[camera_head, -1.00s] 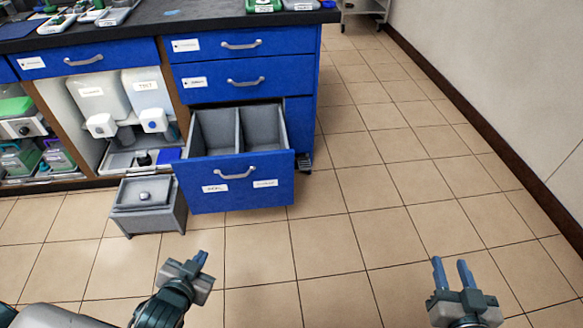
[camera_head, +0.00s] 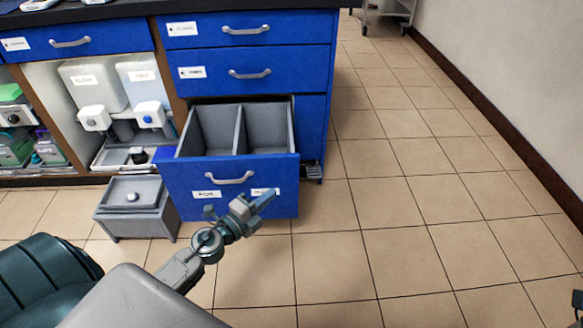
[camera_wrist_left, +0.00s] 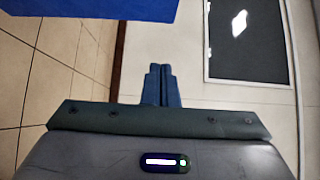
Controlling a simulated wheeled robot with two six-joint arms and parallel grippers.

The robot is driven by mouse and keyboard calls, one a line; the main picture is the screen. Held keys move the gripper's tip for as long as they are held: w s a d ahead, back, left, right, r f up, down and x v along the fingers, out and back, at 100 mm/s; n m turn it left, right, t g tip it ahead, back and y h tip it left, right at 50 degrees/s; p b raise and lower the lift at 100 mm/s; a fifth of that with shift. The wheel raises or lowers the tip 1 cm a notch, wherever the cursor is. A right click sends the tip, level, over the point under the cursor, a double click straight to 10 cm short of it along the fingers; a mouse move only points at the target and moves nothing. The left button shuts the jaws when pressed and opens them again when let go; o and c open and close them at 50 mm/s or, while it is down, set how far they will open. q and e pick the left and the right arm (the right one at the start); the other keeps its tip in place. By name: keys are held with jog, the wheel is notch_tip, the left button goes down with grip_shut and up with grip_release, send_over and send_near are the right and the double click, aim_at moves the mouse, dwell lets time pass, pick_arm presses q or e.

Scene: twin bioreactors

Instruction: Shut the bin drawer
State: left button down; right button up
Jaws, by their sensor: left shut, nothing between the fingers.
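The bin drawer (camera_head: 180,190) is the bottom blue drawer of the bench, pulled well out, with two grey bins (camera_head: 265,128) inside that look empty. Its front has a silver handle (camera_head: 229,180) and two white labels, the right one partly covered by my gripper. My left gripper (camera_head: 264,201) is shut and empty, in front of the lower right of the drawer front in the head view; I cannot tell whether it touches. In the left wrist view the closed fingers (camera_wrist_left: 161,84) point ahead, and a blue panel (camera_wrist_left: 95,8) crosses the upper left.
A grey lidded box (camera_head: 133,222) stands on the floor left of the drawer. Two shut blue drawers (camera_head: 250,95) are above it. Open shelves with white containers (camera_head: 95,85) are to the left. The tiled floor (camera_head: 400,200) to the right is clear. A small dark piece shows at the lower right edge.

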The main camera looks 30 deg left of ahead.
pick_arm(q)
jog(key=p, duration=0.1)
send_near(297, 162)
jog(key=w+d, duration=0.2)
jog(key=d, duration=0.2)
jog(key=w+a, duration=0.1)
jog(key=w+a+b, duration=0.1)
jog(key=w, duration=0.1)
jog(key=shift+w+a+f, duration=0.1)
jog(key=shift+w+a, duration=0.05)
jog(key=shift+w, duration=0.1)
